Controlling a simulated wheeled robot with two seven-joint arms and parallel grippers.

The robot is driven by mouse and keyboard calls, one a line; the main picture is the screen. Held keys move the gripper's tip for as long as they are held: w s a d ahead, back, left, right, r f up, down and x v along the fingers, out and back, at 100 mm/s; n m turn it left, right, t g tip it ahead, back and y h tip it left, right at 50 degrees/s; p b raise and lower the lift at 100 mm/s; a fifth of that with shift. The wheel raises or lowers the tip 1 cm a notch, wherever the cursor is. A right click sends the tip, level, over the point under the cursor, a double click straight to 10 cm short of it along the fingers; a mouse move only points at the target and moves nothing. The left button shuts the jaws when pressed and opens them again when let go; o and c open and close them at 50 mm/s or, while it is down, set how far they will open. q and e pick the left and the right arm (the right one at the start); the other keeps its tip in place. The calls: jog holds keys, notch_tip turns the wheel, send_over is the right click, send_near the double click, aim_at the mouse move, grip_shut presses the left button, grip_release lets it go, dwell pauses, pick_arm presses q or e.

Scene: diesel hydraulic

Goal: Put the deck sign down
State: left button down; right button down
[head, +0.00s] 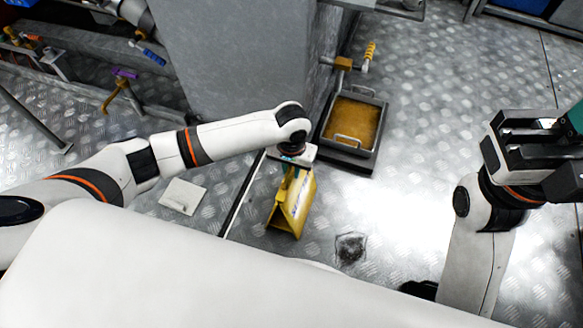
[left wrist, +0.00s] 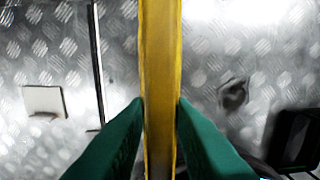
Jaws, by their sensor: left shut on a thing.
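The yellow deck sign (head: 294,205) is a folded, tent-shaped board with dark markings in the head view. My left gripper (head: 291,170) is shut on its top edge from above, and the sign hangs roughly upright below it. In the left wrist view the sign (left wrist: 161,60) is a narrow yellow strip between the two green fingers (left wrist: 161,112). Whether its lower edge touches the floor I cannot tell. My right gripper (head: 572,125) is at the right edge of the head view, away from the sign and partly cut off.
The metal tread-plate floor (head: 430,110) is mostly bare. A tray of amber liquid (head: 353,122) stands behind the sign, beside a grey cabinet (head: 240,60). A white pad (head: 183,196) lies left and a dark stain (head: 350,248) right. A dark strip (head: 243,193) runs along the floor.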

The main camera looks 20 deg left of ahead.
pick_arm(q)
jog(key=c, duration=1.3)
grip_release()
jog(key=shift+f, duration=0.15)
jog(key=shift+o, duration=0.2)
